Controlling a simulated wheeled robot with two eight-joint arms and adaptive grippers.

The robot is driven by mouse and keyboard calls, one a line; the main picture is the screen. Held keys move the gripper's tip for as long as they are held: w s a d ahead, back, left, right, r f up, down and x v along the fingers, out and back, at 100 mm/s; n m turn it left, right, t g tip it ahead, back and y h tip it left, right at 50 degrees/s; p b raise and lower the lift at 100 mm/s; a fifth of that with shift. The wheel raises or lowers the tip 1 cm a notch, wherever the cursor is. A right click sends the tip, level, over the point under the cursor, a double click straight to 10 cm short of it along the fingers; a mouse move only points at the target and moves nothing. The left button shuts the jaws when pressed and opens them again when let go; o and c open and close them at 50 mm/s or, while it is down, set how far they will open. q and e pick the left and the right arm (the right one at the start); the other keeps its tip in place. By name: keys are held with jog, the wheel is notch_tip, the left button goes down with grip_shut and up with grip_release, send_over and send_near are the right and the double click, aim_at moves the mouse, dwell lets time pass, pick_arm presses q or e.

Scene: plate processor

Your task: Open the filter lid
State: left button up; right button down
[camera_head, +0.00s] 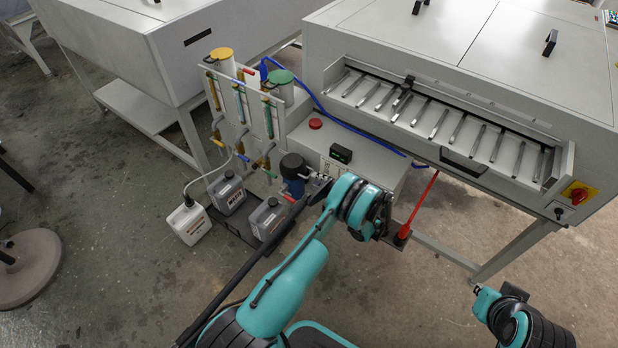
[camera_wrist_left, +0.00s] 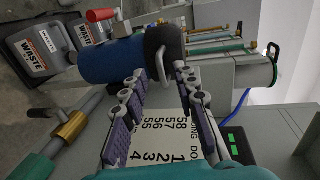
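The filter is a blue cylinder with a dark lid (camera_head: 293,162) on the front of the grey machine. In the left wrist view, the dark lid (camera_wrist_left: 168,42) has a metal loop handle (camera_wrist_left: 155,55), and the blue filter body (camera_wrist_left: 108,60) extends to the left. My left gripper (camera_head: 316,188) is close to the filter's right side in the head view. In the left wrist view, its two purple-padded fingers (camera_wrist_left: 161,82) are spread apart, with the handle just ahead between the tips. Nothing is held. The fingers' contact with the lid cannot be told. My right gripper is not visible; only its arm shows.
Waste canisters (camera_head: 228,192) stand left of the filter. Pipes and valves (camera_head: 240,105) rise behind them. A red button (camera_head: 315,124) and small display (camera_head: 341,153) sit on the machine top. A large plate processor (camera_head: 450,120) fills the right.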

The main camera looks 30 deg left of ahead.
aim_at(309, 176)
pick_arm(q)
jog(key=b+x, duration=0.1)
jog(key=x, duration=0.4)
jog(key=shift+c, duration=0.4)
grip_shut()
